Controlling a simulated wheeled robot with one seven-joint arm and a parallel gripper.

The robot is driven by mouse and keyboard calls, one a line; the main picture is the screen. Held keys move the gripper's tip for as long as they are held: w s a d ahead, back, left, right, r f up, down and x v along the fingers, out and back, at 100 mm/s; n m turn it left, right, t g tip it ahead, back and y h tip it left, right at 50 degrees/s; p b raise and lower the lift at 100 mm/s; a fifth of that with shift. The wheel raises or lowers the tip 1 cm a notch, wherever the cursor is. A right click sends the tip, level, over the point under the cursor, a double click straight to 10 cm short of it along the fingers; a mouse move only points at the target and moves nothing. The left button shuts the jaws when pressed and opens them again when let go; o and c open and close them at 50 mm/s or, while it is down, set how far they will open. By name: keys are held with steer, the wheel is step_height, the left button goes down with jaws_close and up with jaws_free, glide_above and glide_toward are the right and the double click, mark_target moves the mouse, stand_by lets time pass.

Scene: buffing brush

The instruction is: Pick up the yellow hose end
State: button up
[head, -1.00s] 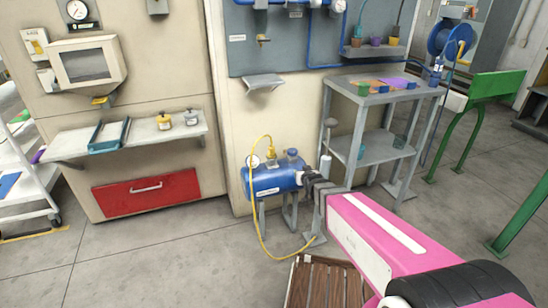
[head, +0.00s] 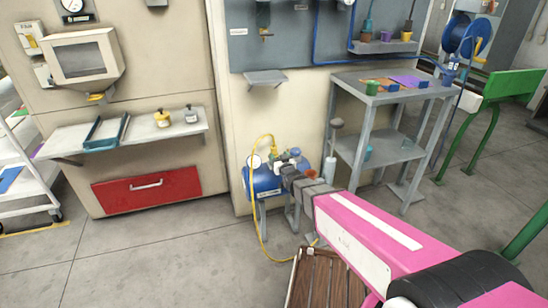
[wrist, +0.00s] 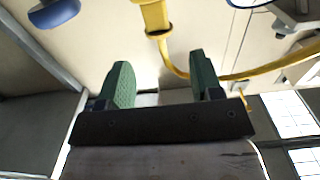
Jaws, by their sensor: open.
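The yellow hose end (head: 268,140) stands up from the top of the blue tank (head: 262,182) in the head view. In the wrist view the yellow hose end (wrist: 155,18) shows at the top, beyond my fingers and roughly in line with the gap between them. The yellow hose (head: 259,222) hangs in a loop to the floor. My gripper (head: 288,160) is beside the tank top, just right of the hose end. In the wrist view its green-padded fingers (wrist: 161,80) are apart with nothing between them. My arm hides the tank's right side.
A grey shelf table (head: 380,98) with small coloured items stands to the right. A wall shelf (head: 125,130) and red drawer (head: 147,190) are on the left. A wooden slatted crate (head: 325,280) is on the floor below my arm.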

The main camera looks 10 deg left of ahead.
mark_target(275, 151)
steer(key=x, duration=0.3)
steer(key=shift+w+a, duration=0.1)
steer(key=shift+w, duration=0.15)
steer(key=w+a, duration=0.1)
steer(key=w, duration=0.1)
steer(key=w+a+f, duration=0.1)
steer(key=shift+w+a+f, duration=0.1)
steer(key=shift+w+a, duration=0.05)
steer(key=shift+w, duration=0.25)
steer(key=shift+w+a, duration=0.15)
steer(key=shift+w, duration=0.15)
steer(key=c, duration=0.9)
steer(key=shift+c, duration=0.2)
steer(key=shift+r, duration=0.2)
